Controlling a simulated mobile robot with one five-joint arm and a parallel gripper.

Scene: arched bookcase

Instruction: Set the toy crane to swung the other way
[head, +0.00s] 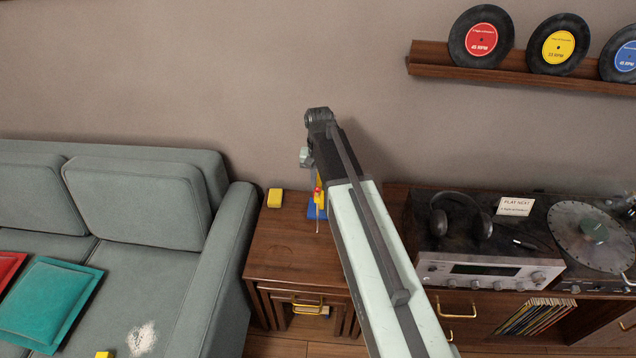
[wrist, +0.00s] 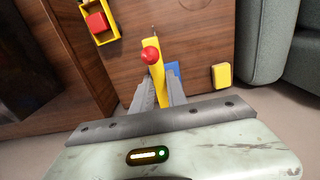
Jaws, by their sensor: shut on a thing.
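The toy crane (head: 317,206) stands on the small wooden side table between the sofa and the stereo cabinet. It has a blue base (wrist: 173,70), a yellow jib (wrist: 157,70) and a red knob (wrist: 150,55). In the wrist view the jib points up the picture, away from my palm, with a thin hook line at its tip. My gripper (wrist: 158,88) is shut on the toy crane, one grey finger on each side of the yellow jib. In the head view my arm hides part of the crane, and the fingers are hard to make out.
A yellow block (head: 275,198) lies on the side table (head: 290,250) near the sofa arm (head: 225,260). A yellow tray (wrist: 112,36) holding a red block (wrist: 96,23) shows in the wrist view. The stereo cabinet with headphones (head: 460,218) and a turntable (head: 592,238) stands right.

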